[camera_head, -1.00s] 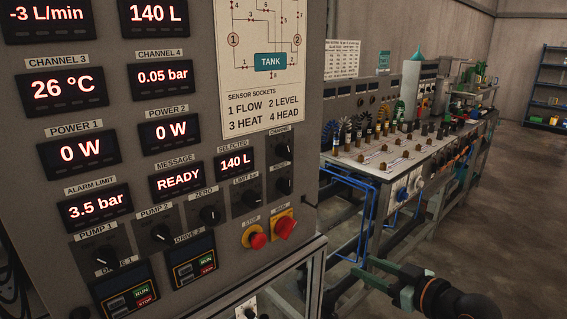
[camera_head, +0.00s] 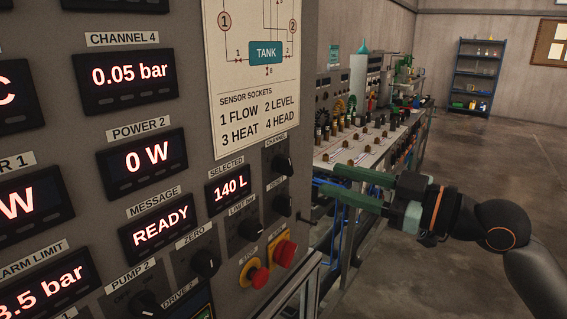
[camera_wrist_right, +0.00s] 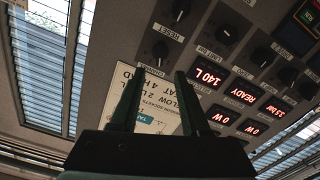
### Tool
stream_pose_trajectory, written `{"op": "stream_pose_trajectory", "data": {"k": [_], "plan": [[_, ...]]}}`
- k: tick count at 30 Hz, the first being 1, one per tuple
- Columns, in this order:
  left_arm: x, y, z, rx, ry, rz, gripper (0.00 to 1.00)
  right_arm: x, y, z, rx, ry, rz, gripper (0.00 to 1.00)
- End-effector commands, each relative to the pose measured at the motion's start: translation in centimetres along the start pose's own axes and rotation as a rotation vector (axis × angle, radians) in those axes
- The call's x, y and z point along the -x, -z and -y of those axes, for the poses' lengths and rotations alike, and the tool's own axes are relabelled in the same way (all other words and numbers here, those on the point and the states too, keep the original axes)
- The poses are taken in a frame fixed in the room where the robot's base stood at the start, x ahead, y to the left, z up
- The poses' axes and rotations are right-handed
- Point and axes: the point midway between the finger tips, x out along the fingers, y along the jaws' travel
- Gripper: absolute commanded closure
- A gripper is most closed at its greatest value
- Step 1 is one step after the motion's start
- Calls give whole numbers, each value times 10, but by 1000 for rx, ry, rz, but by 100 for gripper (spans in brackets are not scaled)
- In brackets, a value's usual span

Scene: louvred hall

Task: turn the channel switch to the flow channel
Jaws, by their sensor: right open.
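The channel switch (camera_head: 282,163) is a black rotary knob under a CHANNEL label, near the right edge of the grey panel. It also shows in the right wrist view (camera_wrist_right: 160,50), just beyond the fingertips. The SELECTED display (camera_head: 229,189) to its left reads 140 L. The chart (camera_head: 252,115) lists 1 FLOW, 2 LEVEL, 3 HEAT, 4 HEAD. My right gripper (camera_head: 326,177) is open and empty, its green fingers pointing left toward the panel, apart from the knob. In the wrist view the gripper (camera_wrist_right: 160,74) lines up with the knob. My left gripper is not in view.
A RESET knob (camera_head: 282,205) sits directly below the switch, and a LIMIT knob (camera_head: 250,229) is lower left. A cluttered bench (camera_head: 365,150) stands behind the gripper. Open floor lies right.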

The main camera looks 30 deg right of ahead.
Motion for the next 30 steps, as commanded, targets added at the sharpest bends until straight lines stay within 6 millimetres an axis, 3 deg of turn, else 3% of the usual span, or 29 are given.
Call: {"op": "stream_pose_trajectory", "data": {"k": [21, 30], "plan": [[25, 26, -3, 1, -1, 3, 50, -89, 3, -1, 0, 0, -2, 54], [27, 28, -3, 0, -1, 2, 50, -90, 0, 0, -2, 0, 0, 54]]}}
